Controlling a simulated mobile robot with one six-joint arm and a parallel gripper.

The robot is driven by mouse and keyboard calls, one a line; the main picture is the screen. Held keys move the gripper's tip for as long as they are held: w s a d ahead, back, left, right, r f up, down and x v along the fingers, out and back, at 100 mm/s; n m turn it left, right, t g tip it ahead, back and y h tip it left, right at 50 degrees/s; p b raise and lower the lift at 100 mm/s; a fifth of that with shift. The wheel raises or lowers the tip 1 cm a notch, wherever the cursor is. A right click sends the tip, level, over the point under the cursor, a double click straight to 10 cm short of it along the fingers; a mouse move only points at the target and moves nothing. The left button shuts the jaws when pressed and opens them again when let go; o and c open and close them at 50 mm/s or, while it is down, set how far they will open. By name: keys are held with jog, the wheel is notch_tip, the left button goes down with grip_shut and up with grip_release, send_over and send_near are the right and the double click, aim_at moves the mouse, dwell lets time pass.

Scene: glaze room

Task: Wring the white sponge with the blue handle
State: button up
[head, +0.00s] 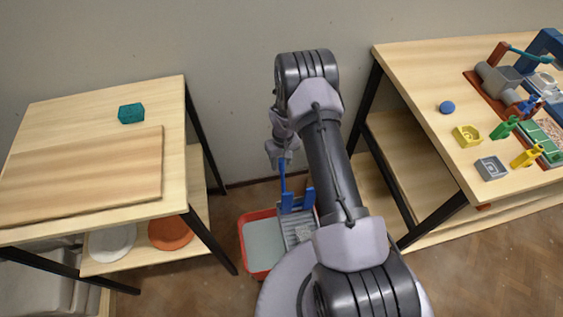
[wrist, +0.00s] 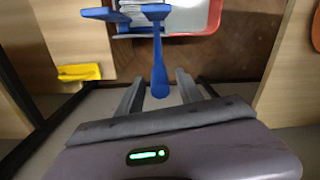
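A blue handle (head: 283,176) stands up from the blue parts (head: 298,201) of a grey ribbed wringer (head: 297,227) at the red bucket on the floor. My gripper (head: 280,158) is above it, pointing down. In the wrist view the handle (wrist: 159,72) runs to between the fingertips of my gripper (wrist: 160,92). The fingers are apart, with a gap on each side of the handle. A pale speckled patch at the wringer may be the white sponge, but my arm partly covers it and I cannot tell.
The red bucket (head: 246,246) holds pale liquid. The right table (head: 420,75) bears a blue ball (head: 447,107) and several coloured items. Table legs stand close on both sides.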

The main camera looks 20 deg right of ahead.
grip_shut()
dwell(1.2)
